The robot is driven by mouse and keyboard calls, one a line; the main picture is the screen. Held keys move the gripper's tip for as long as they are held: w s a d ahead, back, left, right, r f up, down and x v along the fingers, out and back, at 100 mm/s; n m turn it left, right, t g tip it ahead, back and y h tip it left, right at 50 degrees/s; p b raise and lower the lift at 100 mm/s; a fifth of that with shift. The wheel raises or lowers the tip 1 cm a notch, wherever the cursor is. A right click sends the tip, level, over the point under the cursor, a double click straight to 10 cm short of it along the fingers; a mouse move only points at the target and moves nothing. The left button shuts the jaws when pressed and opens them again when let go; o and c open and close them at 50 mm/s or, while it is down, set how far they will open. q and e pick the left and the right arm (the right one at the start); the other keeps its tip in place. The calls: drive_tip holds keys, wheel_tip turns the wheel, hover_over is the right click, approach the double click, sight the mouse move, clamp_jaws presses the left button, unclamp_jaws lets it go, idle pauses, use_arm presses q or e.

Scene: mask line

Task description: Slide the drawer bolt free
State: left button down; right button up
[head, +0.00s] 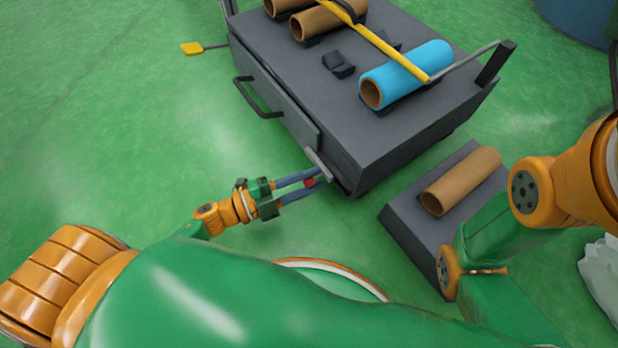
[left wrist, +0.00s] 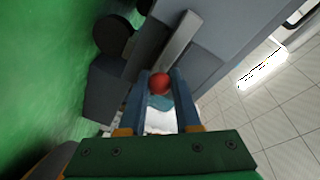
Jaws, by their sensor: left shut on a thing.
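The drawer bolt shows as a red knob (left wrist: 160,84) on a light grey metal bar (left wrist: 178,45) in the left wrist view. In the head view the red knob (head: 310,182) is at the near lower corner of the grey cart's drawer front. My left gripper (head: 308,183) is shut on the red knob, with its two blue-grey fingers on either side of it. The drawer (head: 277,98) with a black handle (head: 258,97) is in the cart's left side and looks closed. My right arm is at the right edge, but its gripper is out of view.
The grey cart (head: 290,62) carries brown rolls (head: 328,20) and a blue roll (head: 407,74) under a yellow bar (head: 385,46). A low grey platform (head: 408,222) with a brown roll (head: 460,181) lies right of it. Green floor is clear on the left.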

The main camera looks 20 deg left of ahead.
use_arm(q)
drive_tip(key=s+d+p, duration=0.1)
drive_tip(key=s+d, duration=0.1)
drive_tip(key=d, duration=0.1)
drive_tip(key=shift+s+d+p, duration=0.25)
drive_tip(key=shift+s+p, duration=0.15)
drive_tip(key=c, duration=0.6)
unclamp_jaws()
